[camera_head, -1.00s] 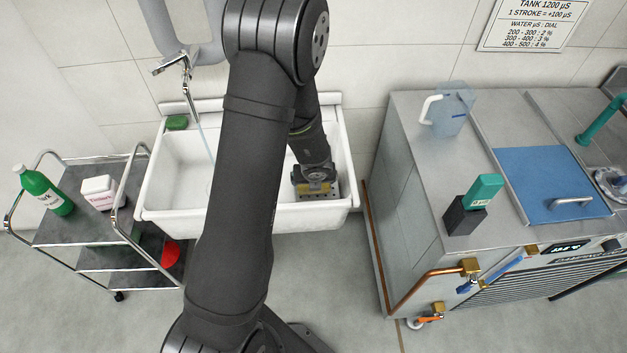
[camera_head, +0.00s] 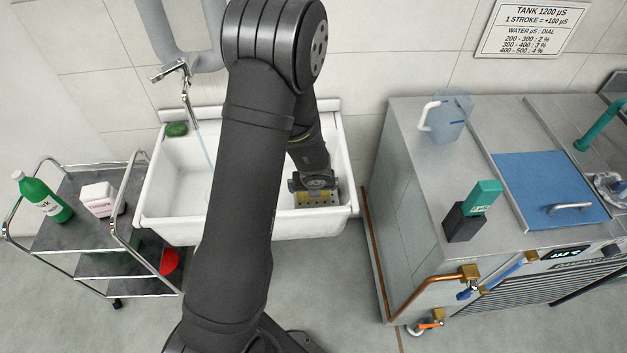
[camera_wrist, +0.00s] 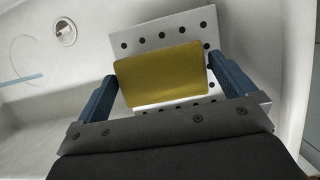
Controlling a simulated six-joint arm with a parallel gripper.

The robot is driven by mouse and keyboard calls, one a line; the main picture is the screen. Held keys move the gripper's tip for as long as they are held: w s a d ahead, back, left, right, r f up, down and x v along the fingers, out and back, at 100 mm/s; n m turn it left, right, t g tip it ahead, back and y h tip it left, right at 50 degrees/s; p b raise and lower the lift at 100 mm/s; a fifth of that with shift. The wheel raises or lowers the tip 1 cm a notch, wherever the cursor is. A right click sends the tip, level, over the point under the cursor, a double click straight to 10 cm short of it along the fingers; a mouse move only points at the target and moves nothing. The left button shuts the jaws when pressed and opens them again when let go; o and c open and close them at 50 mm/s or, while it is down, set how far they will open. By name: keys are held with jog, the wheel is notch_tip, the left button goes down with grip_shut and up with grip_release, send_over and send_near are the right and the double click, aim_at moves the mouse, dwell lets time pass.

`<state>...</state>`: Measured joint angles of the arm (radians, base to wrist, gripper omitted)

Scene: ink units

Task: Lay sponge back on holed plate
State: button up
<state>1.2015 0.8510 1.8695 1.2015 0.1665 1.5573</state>
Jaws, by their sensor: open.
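The yellow sponge (camera_wrist: 160,75) lies on the holed plate (camera_wrist: 170,27) in the wrist view, slightly skewed to the plate's edges. Holes show along the far and near sides of the plate. My gripper (camera_wrist: 170,88) is open, with one blue finger on each side of the sponge and gaps to both. In the head view the sponge (camera_head: 312,198) shows just below my gripper (camera_head: 318,188), over the right part of the sink; my arm hides part of this area. The plate (camera_head: 330,196) shows at its right.
The white sink (camera_head: 172,229) has a running tap (camera_head: 187,90) and a green scrubber (camera_head: 176,129) on its rim. A trolley (camera_head: 85,235) with bottles stands left. A steel unit (camera_head: 405,215) stands right. The sink's drain (camera_wrist: 64,32) shows in the wrist view.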

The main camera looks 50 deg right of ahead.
jog(key=v, duration=1.1)
jog(key=shift+r, duration=0.25)
jog(key=shift+f, duration=0.1)
jog(key=shift+x, duration=6)
jog(key=shift+s, duration=0.1)
